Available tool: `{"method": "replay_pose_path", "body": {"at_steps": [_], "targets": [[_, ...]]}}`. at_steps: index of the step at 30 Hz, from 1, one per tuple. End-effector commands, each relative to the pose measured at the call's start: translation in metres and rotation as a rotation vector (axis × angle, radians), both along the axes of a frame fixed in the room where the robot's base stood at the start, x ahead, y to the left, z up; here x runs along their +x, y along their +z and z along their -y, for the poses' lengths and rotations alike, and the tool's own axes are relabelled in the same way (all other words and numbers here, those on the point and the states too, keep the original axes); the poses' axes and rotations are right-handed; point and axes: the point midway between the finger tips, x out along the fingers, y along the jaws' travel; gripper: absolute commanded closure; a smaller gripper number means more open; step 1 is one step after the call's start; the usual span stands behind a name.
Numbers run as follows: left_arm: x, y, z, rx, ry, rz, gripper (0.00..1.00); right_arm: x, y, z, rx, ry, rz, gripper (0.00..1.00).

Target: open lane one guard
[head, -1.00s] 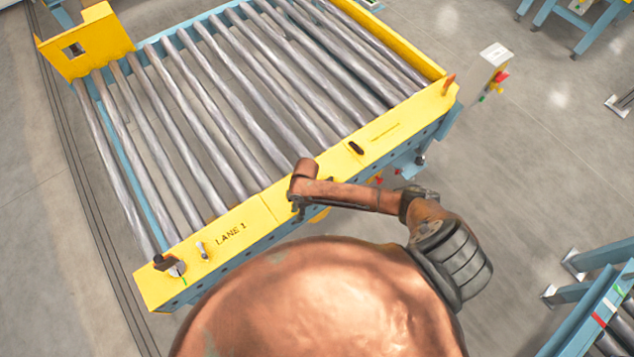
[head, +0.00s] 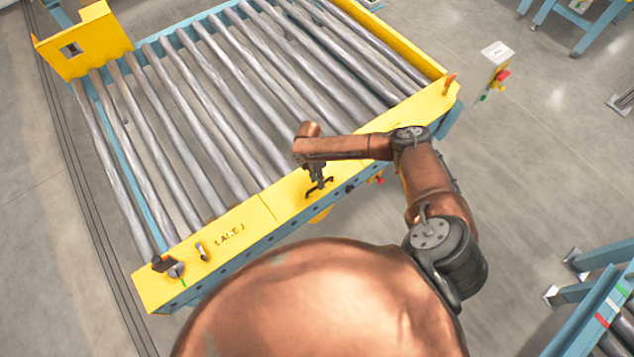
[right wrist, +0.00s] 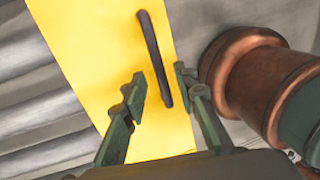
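The lane one conveyor has a yellow front rail (head: 222,247) with a "LANE 1" label left of a seam. A yellow panel (head: 285,200) continues right of the seam. In the right wrist view a long black handle (right wrist: 154,55) stands on a yellow surface (right wrist: 95,55). My right gripper (head: 318,186) is low over the yellow panel, right of the seam. In the right wrist view the open fingers (right wrist: 160,86) have the handle's near end between them, with gaps showing on both sides. Whether they touch it elsewhere is unclear. My left gripper is out of view.
Grey rollers (head: 200,125) lie behind the front rail. A black latch-like part (head: 163,264) and a small pin (head: 201,251) sit at the rail's left end. A post with a red button (head: 497,62) stands right. Blue framework (head: 600,290) is at lower right.

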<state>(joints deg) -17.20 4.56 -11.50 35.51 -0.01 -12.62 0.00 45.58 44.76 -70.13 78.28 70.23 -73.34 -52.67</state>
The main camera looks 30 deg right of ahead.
Motion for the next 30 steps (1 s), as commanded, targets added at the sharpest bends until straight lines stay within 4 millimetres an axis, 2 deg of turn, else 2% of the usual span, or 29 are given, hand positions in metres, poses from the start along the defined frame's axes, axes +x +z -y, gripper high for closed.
{"method": "replay_pose_path", "body": {"at_steps": [4,13,24,30], "targets": [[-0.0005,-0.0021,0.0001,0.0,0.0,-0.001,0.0,-0.0018,-0.0105,-0.0003,0.0,0.0,0.0,0.73],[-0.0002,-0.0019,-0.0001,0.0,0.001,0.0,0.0,-0.0023,-0.0117,-0.0004,0.0,0.0,0.001,0.74],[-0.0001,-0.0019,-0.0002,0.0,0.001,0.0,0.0,-0.0023,-0.0116,-0.0003,0.001,-0.001,0.001,0.99],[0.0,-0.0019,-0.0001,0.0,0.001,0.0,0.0,-0.0022,-0.0115,-0.0002,0.001,-0.001,0.001,1.0]]}}
